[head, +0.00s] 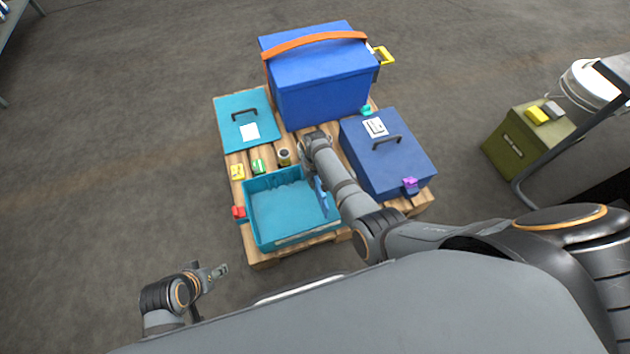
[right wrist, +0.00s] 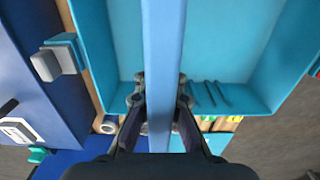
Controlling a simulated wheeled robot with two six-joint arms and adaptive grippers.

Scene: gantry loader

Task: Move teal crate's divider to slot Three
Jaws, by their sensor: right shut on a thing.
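The teal crate (head: 284,208) stands open on the near part of the pallet; its inside also shows in the right wrist view (right wrist: 236,45). My right gripper (right wrist: 161,103) is shut on the light blue divider (right wrist: 163,50), which runs up the middle of that view. In the head view the divider (head: 321,198) shows beside my right forearm, at the crate's right side. Whether it sits in a slot or above the crate I cannot tell. Dark slot ribs (right wrist: 210,94) show on one crate wall; no slot number is readable. My left gripper (head: 219,271) is away from the crate; its jaws are too small to judge.
The wooden pallet (head: 236,160) also bears a teal lidded box (head: 232,108), a large blue box (head: 318,90) with an orange strap, and a dark blue box (head: 400,165). A red clamp (head: 239,212) sits at the crate's left. A green bin (head: 520,140) stands at right.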

